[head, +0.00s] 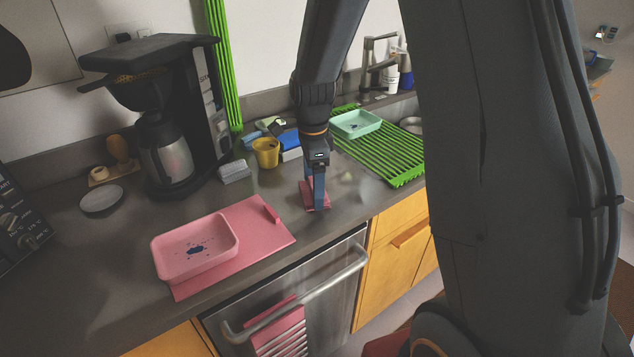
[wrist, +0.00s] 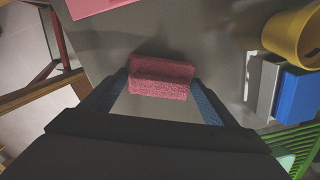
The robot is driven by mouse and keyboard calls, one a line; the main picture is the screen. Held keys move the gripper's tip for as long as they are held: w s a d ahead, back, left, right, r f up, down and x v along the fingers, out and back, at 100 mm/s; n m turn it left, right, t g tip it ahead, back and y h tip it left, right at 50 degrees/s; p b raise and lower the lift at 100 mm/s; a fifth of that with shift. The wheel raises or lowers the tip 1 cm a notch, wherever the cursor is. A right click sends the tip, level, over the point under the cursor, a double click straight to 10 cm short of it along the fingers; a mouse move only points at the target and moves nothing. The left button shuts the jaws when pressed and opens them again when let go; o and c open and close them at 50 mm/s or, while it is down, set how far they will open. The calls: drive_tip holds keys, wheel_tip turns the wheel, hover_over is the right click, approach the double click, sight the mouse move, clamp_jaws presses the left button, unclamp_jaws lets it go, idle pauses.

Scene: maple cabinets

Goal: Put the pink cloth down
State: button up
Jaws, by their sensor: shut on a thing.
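The pink cloth (head: 308,196) is between the fingers of my gripper (head: 318,206), low over the dark grey counter right of the pink mat. In the wrist view the cloth (wrist: 162,77) is a small, folded, fuzzy piece. The blue fingers of my gripper (wrist: 160,88) are shut on it from both sides. It is at or just above the counter surface; I cannot tell whether it touches. My fingers hide part of it in the head view.
A pink mat (head: 262,222) with a pink tray (head: 160,262) lies to the left. A yellow cup (head: 266,153) and grey block (head: 234,172) stand behind. A green rack (head: 400,170) with a mint tray (head: 345,126) is to the right. Bare counter surrounds the cloth.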

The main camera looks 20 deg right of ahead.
drive_tip(key=o, duration=0.9)
drive_tip(key=shift+o, duration=0.2)
wheel_tip(320, 180, up, 12)
drive_tip(key=b, duration=0.3)
drive_tip(key=s+f+n, duration=0.5)
drive_tip(key=s+n, duration=0.3)
drive_tip(key=n, duration=0.1)
drive_tip(key=s+d+f+n+t, duration=0.1)
drive_tip(key=s+f+n, duration=0.4)
drive_tip(key=s+n, duration=0.4)
drive_tip(key=shift+s+n, duration=0.15)
drive_tip(key=shift+n, duration=0.25)
